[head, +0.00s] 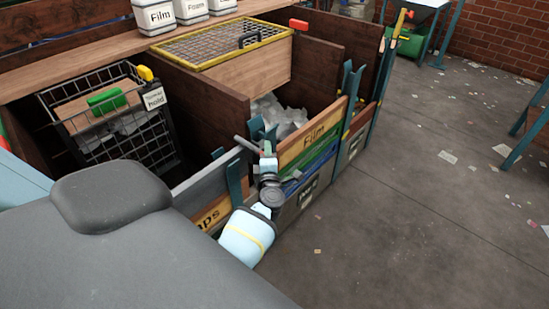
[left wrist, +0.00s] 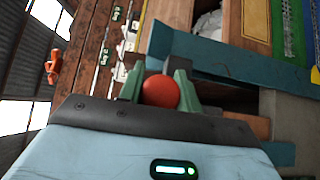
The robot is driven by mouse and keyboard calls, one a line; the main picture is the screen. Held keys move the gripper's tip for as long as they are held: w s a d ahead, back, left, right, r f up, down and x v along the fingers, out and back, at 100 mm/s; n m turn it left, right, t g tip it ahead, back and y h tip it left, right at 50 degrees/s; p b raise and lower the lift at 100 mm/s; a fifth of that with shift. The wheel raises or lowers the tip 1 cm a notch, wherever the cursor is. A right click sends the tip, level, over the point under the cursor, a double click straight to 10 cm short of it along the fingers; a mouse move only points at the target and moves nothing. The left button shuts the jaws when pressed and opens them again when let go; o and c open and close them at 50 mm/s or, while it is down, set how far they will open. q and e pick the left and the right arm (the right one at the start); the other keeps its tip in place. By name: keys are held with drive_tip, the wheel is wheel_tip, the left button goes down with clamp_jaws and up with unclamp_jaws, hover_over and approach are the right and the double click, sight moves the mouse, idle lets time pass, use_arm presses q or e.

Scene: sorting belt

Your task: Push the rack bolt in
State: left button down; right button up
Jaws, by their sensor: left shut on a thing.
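In the left wrist view a round red knob (left wrist: 160,92), apparently the end of the rack bolt, sits between the two green fingers of my left gripper (left wrist: 160,88). The fingers are shut on it. In the head view my left gripper (head: 267,152) is at the teal uprights beside the Film board (head: 313,133). A short grey rod (head: 245,143) shows just left of it; I cannot tell whether it belongs to the bolt. The knob is hidden in the head view, and how far in the bolt sits cannot be seen. My right gripper is not in view.
A wire basket (head: 110,118) stands in the left bay. A yellow-rimmed mesh lid (head: 222,43) covers a wooden box behind. White bins (head: 153,16) stand on the back shelf. The floor (head: 420,200) to the right is open, with scattered scraps.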

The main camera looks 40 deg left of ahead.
use_arm(q)
drive_tip(key=shift+a+r, duration=0.1)
drive_tip(key=shift+a, duration=0.15)
drive_tip(key=c, duration=1.3)
unclamp_jaws()
drive_tip(key=shift+c, duration=0.2)
drive_tip(key=o, duration=0.3)
drive_tip(key=shift+a, duration=0.1)
drive_tip(key=shift+o, duration=0.2)
drive_tip(key=v, duration=0.7)
drive_tip(key=shift+s+d+p, duration=0.2)
drive_tip(key=shift+d+p, duration=0.1)
drive_tip(key=shift+d, duration=0.05)
